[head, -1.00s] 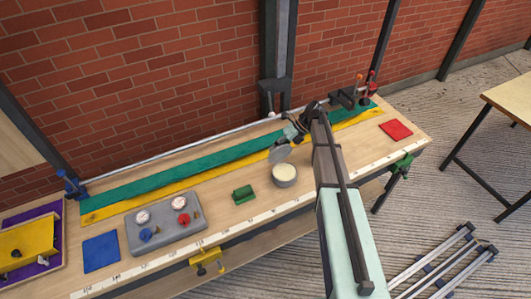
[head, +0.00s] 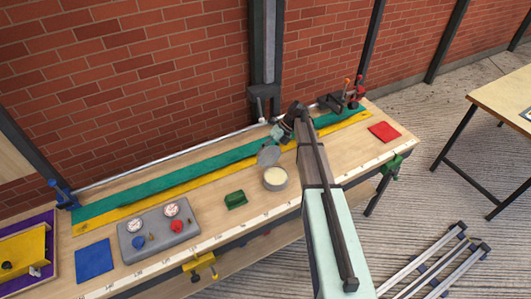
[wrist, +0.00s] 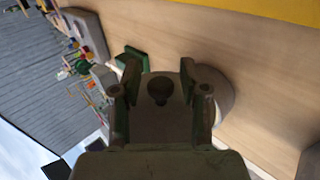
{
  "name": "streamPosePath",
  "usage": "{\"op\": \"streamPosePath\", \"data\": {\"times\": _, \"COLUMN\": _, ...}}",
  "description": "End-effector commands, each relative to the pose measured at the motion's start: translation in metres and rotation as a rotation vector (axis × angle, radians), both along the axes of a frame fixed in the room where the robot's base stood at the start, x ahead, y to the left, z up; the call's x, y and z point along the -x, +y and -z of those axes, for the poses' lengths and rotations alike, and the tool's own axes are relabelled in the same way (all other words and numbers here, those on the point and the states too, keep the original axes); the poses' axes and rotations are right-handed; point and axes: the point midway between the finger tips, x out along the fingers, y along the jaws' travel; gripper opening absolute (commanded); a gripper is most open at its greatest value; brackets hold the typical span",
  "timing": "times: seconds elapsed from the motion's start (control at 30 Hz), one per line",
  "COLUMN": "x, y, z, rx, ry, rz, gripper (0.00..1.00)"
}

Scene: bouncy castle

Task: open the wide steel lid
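The steel lid (head: 268,156) stands raised and tilted back at the rear edge of a round steel pot (head: 275,181), whose pale inside shows. My gripper (head: 277,139) is just behind the lid in the head view. In the wrist view my gripper (wrist: 160,72) is open, with its two fingers apart. The lid's dark round knob (wrist: 159,87) shows between the fingers, with a gap on each side. The grey lid face (wrist: 161,118) lies behind it, partly hidden by the gripper. The pot's side (wrist: 224,92) shows to the right.
A green block (head: 236,199) sits left of the pot, then a grey gauge panel (head: 158,232) and a blue cloth (head: 94,260). Green and yellow strips (head: 190,188) run along the back. A red cloth (head: 384,132) lies to the right. Bare bench surrounds the pot.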

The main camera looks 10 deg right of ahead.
Motion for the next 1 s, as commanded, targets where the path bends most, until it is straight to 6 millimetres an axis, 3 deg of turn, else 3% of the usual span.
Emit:
{"op": "streamPosePath", "data": {"times": 0.47, "x": -0.004, "y": -0.009, "z": -0.009, "rx": 0.0, "ry": -0.002, "rz": 0.001, "gripper": 0.48}}
{"op": "streamPosePath", "data": {"times": 1.0, "x": -0.023, "y": -0.072, "z": -0.075, "rx": 0.0, "ry": -0.002, "rz": 0.001, "gripper": 0.48}}
